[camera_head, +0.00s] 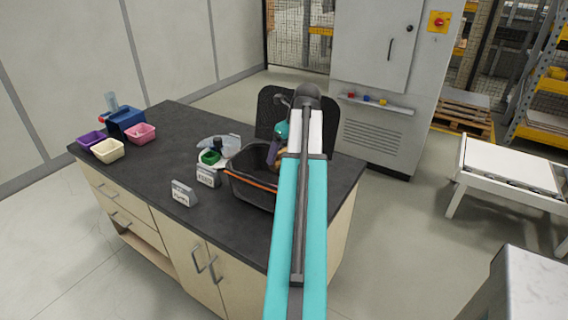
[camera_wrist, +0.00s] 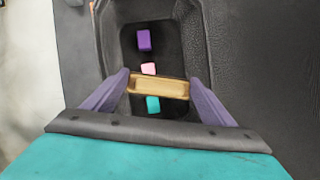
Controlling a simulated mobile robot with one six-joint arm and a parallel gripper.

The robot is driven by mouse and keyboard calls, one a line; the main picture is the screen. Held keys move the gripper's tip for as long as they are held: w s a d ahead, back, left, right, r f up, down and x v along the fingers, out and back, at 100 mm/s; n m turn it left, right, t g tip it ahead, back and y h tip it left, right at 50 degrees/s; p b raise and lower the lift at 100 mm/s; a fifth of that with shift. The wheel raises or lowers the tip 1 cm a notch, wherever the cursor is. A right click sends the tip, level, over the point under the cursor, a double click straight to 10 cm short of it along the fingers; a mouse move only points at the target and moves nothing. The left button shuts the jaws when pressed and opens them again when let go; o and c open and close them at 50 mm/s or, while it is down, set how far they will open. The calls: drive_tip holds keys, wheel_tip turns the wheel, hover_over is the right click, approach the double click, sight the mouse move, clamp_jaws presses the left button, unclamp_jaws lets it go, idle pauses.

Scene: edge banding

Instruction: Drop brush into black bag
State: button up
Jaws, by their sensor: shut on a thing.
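The black bag (camera_head: 245,187), open at the top with an orange stripe along its front, stands on the dark worktop in the head view. Its dark interior (camera_wrist: 180,40) fills the middle of the wrist view. My gripper (camera_wrist: 160,86) is shut on the brush, a light wooden block (camera_wrist: 160,88) held crosswise between its purple fingers. In the head view my gripper (camera_head: 275,152) is over the bag's opening, partly hidden by my arm. Only a little of the brush (camera_head: 283,158) shows there. In the wrist view the brush appears above the bag's floor; its exact height is unclear.
Inside the bag lie a purple block (camera_wrist: 144,40), a pink block (camera_wrist: 148,68) and a teal block (camera_wrist: 153,104). Left of the bag are label stands (camera_head: 184,193) and a green item (camera_head: 210,157). Small bins (camera_head: 107,150) stand at the worktop's far left.

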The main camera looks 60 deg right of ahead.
drive_tip(key=shift+f+b, duration=1.05)
drive_tip(key=shift+f, duration=0.45)
drive_tip(key=o, duration=1.1)
drive_tip(key=shift+r, duration=0.1)
drive_tip(key=b+v, duration=0.1)
drive_tip(key=v, duration=1.2)
drive_tip(key=shift+s+r+b, duration=0.15)
drive_tip(key=shift+r+b, duration=0.15)
drive_tip(key=shift+r, duration=0.1)
